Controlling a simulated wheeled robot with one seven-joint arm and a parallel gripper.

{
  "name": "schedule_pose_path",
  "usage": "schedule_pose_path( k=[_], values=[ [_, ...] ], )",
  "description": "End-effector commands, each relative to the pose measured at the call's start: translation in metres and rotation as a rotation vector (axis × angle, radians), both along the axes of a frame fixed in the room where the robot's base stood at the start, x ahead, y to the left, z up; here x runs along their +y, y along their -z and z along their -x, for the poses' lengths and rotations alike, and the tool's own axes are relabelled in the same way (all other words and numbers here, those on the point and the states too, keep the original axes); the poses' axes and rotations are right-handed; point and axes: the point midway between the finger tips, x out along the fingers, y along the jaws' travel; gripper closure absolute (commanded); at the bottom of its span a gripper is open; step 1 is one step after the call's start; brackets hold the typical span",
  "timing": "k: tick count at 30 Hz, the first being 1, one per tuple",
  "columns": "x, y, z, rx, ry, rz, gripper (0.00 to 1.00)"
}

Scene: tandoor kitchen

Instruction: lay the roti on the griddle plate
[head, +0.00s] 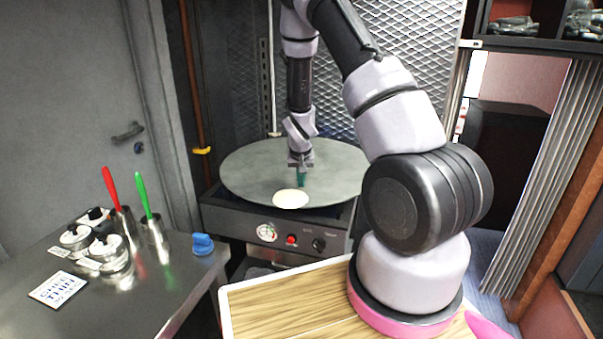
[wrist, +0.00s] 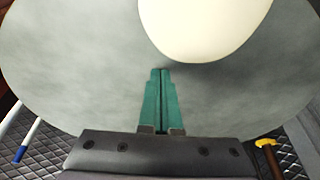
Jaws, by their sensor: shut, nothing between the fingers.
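The roti (head: 290,199) is a pale round disc lying on the grey round griddle plate (head: 245,165), near its front edge in the head view. The roti also shows in the wrist view (wrist: 205,25), cut off by the top of the picture. The griddle plate fills most of the wrist view (wrist: 60,65). My gripper (head: 302,184) is over the plate just behind the roti. Its green fingers show in the wrist view (wrist: 161,75), closed together with nothing between them. The fingertips are close to the roti's edge; I cannot tell whether they touch it.
The plate sits on a dark stove with a gauge and knobs (head: 291,239). A wooden-topped surface (head: 285,305) is in front.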

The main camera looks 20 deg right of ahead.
Motion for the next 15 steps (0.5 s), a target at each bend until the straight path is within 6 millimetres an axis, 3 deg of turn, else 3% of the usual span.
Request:
schedule_pose_path(
  k=[6,15],
  values=[
    [0.0043,0.0,0.0136,0.0,0.0,0.001,1.0],
    [0.0045,-0.0003,0.0142,-0.001,0.001,0.001,1.0]
  ],
)
